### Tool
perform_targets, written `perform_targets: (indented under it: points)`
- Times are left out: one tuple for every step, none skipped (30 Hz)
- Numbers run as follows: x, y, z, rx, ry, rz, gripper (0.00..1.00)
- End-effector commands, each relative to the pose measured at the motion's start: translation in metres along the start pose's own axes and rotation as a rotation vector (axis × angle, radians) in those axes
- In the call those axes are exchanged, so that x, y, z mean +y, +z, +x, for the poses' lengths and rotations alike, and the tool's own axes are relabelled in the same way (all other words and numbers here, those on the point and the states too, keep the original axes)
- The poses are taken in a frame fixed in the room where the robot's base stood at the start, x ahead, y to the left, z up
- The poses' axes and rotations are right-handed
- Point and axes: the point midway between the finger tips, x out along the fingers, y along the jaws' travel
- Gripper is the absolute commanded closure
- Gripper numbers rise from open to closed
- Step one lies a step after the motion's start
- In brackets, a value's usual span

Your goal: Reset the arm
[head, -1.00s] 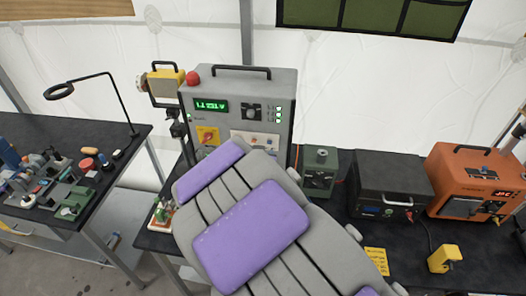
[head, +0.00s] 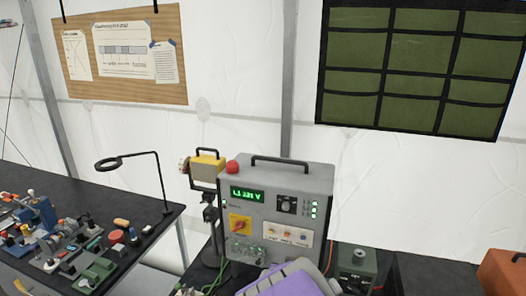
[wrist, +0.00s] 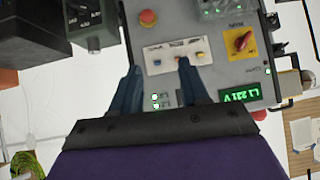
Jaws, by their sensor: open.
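My gripper (wrist: 157,68) shows in the wrist view with its two dark blue fingers spread apart and nothing between them. They lie in front of the face of a grey powered unit (wrist: 228,73), which appears upside down there; touching cannot be told. The same unit (head: 318,190) stands on the bench in the head view, with a lit green display and a small white panel of coloured controls. My purple and grey arm (head: 290,280) shows only in part at the bottom of the head view. The fingers are hidden there.
A dark bench (head: 90,200) with a desk lamp and many small parts is at left. A yellow device (head: 207,163) stands beside the unit. A green-grey box (head: 356,262) and an orange case (head: 503,272) are at right. White tent wall stands behind.

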Motion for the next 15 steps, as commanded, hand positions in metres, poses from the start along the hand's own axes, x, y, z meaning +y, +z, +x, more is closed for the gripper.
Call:
perform_targets:
  points:
    - [0.003,0.019,-0.003,-0.067,-0.031,0.006,0.55]
    - [0.004,0.03,-0.007,-0.114,-0.049,0.004,0.55]
    - [0.006,0.046,-0.014,-0.179,-0.072,-0.002,0.55]
    - [0.008,0.058,-0.02,-0.225,-0.088,-0.01,0.55]
    - [0.011,0.07,-0.027,-0.274,-0.103,-0.017,0.55]
    - [0.015,0.086,-0.036,-0.337,-0.12,-0.027,0.55]
    - [0.018,0.097,-0.043,-0.38,-0.13,-0.037,0.55]
    - [0.022,0.108,-0.052,-0.426,-0.139,-0.049,0.55]
    - [0.029,0.124,-0.063,-0.486,-0.149,-0.065,0.55]
    - [0.034,0.136,-0.072,-0.531,-0.154,-0.078,0.55]
    - [0.04,0.146,-0.081,-0.572,-0.157,-0.09,0.55]
    - [0.049,0.162,-0.094,-0.628,-0.157,-0.11,0.55]
    - [0.056,0.173,-0.103,-0.674,-0.156,-0.125,0.55]
    - [0.064,0.184,-0.113,-0.713,-0.153,-0.139,0.55]
    - [0.075,0.197,-0.126,-0.763,-0.145,-0.159,0.55]
